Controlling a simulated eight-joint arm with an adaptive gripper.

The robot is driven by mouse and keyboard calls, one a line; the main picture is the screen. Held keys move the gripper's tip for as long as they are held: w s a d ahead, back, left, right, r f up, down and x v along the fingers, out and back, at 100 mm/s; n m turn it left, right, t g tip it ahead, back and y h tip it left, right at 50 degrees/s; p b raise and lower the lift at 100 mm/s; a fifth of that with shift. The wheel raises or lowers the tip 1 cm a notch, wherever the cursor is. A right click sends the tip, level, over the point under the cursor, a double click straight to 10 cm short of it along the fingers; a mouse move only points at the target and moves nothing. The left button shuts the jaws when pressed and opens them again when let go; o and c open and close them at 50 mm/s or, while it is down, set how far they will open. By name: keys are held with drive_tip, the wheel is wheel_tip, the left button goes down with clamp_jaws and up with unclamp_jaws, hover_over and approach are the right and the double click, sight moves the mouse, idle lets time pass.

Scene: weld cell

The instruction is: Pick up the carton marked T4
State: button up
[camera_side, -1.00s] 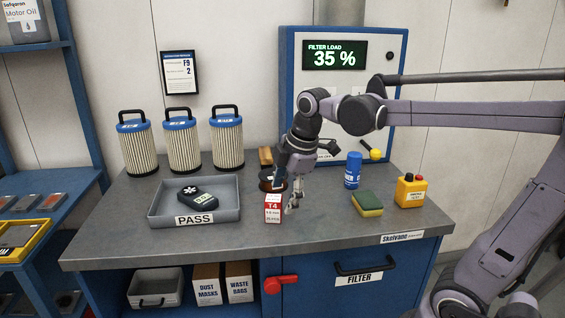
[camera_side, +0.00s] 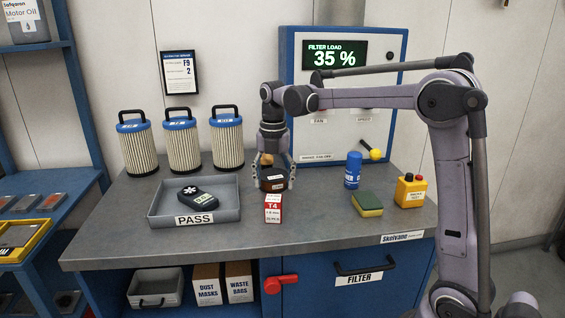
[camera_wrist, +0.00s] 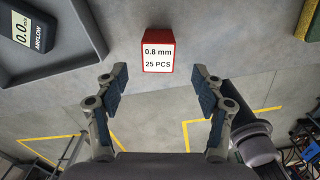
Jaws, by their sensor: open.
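The carton marked T4 (camera_side: 272,208) is a small red and white box standing upright near the front middle of the workbench. It also shows in the wrist view (camera_wrist: 158,52), where "0.8 mm" and "25 PCS" are readable on its white face. My gripper (camera_side: 275,183) is open and points down; in the side view it appears behind and above the carton. In the wrist view the fingertips (camera_wrist: 161,82) are spread wide with nothing held between them. The carton lies ahead of the tips, roughly centred between them, and no finger is seen touching it.
A dark round roll (camera_side: 272,178) sits behind the carton, overlapped by my fingers. The PASS tray (camera_side: 228,212) holding an airflow meter (camera_side: 196,196) is left. A blue can (camera_side: 353,170), a sponge (camera_side: 368,203) and a yellow button box (camera_side: 411,190) are right.

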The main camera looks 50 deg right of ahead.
sight(274, 198)
drive_tip(key=shift+a+f, duration=0.1)
drive_tip(key=shift+f, duration=3.75)
drive_tip(key=c, duration=1.3)
